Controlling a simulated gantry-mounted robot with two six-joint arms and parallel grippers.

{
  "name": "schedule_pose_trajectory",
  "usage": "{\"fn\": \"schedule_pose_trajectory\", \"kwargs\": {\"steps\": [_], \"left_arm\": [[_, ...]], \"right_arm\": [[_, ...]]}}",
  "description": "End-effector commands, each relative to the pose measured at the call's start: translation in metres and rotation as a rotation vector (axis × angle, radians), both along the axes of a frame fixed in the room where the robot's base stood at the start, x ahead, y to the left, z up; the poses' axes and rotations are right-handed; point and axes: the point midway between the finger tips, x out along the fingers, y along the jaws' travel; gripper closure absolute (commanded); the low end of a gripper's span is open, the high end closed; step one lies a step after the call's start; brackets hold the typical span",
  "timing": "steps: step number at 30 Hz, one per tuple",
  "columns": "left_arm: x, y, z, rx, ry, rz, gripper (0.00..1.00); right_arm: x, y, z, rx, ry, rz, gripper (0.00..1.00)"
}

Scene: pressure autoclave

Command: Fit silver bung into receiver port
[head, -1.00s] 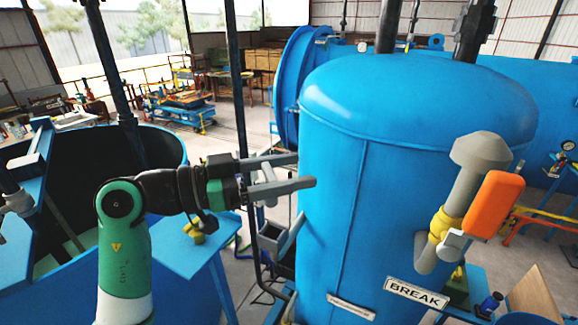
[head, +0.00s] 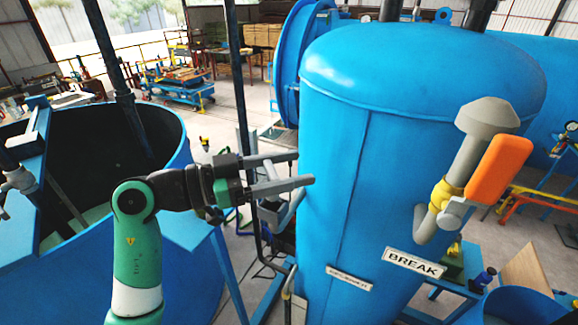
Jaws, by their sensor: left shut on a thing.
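My left gripper (head: 306,168) reaches in from the left, its two grey fingers pointing right at the left side of the tall blue tank (head: 420,130). The tips overlap the tank's edge in the picture; I cannot tell whether they touch it. The fingers are spread around a small silvery piece (head: 271,173), mostly hidden, which appears to be the silver bung. The tank carries a small plate (head: 348,280), too small to read surely. I cannot make out the receiver port. My right gripper is not in view.
A grey pipe fitting (head: 488,117) with a yellow collar and orange block (head: 500,168) stands in front of the tank at right. A "BREAK" sign (head: 415,263) sits below it. An open blue vat (head: 175,150) is at left. A dark vertical post (head: 237,80) stands behind my gripper.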

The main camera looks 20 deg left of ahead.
Motion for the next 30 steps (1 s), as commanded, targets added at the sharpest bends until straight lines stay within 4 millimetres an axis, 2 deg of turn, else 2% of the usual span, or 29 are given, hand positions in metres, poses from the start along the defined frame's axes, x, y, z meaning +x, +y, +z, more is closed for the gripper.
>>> {"fn": "schedule_pose_trajectory", "kwargs": {"steps": [12,30], "left_arm": [[0.0001,0.0001,0.0017,-0.001,-0.001,0.0,0.84],[0.0001,0.0001,0.0004,-0.001,-0.001,0.0,0.84]], "right_arm": [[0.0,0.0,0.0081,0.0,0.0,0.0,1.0],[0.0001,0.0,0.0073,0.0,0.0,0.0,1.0]]}}
